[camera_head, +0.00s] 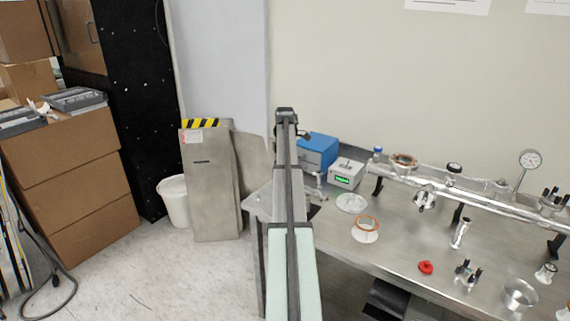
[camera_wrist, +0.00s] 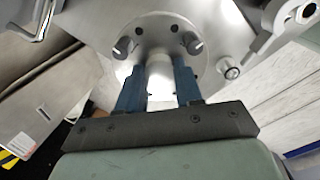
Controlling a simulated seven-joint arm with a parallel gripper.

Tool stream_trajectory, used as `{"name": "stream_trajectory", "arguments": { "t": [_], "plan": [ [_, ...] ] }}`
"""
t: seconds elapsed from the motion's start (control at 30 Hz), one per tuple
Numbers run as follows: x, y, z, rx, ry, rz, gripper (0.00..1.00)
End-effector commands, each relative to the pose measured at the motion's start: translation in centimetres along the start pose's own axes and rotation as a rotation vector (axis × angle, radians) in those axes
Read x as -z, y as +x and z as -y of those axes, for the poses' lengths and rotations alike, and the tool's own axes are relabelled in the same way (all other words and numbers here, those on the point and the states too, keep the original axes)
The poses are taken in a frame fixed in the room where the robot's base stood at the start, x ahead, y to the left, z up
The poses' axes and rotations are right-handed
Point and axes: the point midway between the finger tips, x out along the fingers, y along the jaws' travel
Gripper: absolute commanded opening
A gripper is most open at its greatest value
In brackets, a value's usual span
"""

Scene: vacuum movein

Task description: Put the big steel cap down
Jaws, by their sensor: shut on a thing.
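The big steel cap (camera_wrist: 158,33) is in the wrist view, a round plate with holes and bolt-like studs on the side facing me. A pale stem stands at its middle. My gripper (camera_wrist: 160,86) has its two blue fingers on either side of this stem and is shut on it. The frames do not show clearly whether the cap touches the steel surface beyond it. In the head view my arm reaches toward the left end of the steel bench (camera_head: 395,262); my gripper and the cap are hidden behind it.
A blue box (camera_head: 318,150) and a white box with a green display (camera_head: 345,173) stand near my arm. A copper ring (camera_head: 367,223), a red part (camera_head: 426,267) and a steel tube line (camera_head: 470,193) are on the bench. A grey cabinet (camera_head: 208,185) stands left of it.

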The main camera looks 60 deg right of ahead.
Motion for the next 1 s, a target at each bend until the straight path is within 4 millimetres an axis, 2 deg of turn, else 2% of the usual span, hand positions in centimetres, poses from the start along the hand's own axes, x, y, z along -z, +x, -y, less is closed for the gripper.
{"name": "stream_trajectory", "arguments": {
  "t": [0.13, 0.43, 0.7, 1.0],
  "plan": [
    [0.0, 2.0, 0.0, -0.001, -0.001, 0.0, 0.01],
    [0.0, 3.7, 0.0, -0.002, -0.001, 0.001, 0.01],
    [0.0, 6.4, 0.0, -0.002, -0.001, 0.001, 0.01],
    [0.0, 6.8, -0.1, -0.003, -0.002, 0.001, 0.01]
  ]
}}
